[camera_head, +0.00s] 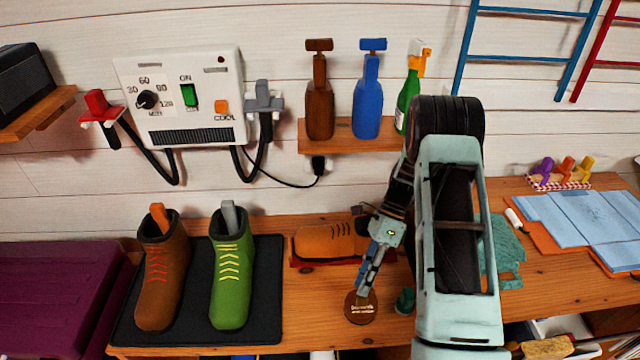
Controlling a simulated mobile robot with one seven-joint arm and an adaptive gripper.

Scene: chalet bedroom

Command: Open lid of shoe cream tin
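The shoe cream tin (361,309) is a small round brown tin with pale lettering on its lid. It lies flat near the front edge of the wooden bench (300,330), and its lid appears to be on. My gripper (368,283) points down just above the tin's back edge. Its fingers show side-on and overlap, so I cannot tell the gap between them or whether they touch the lid. My pale green arm hides part of the bench to the right.
A small dark green object (405,300) stands close to the tin's right. An orange-brown shoe (325,240) lies behind it. A brown boot (160,280) and a green boot (231,280) stand on a black mat (272,290) to the left. Bench between mat and tin is clear.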

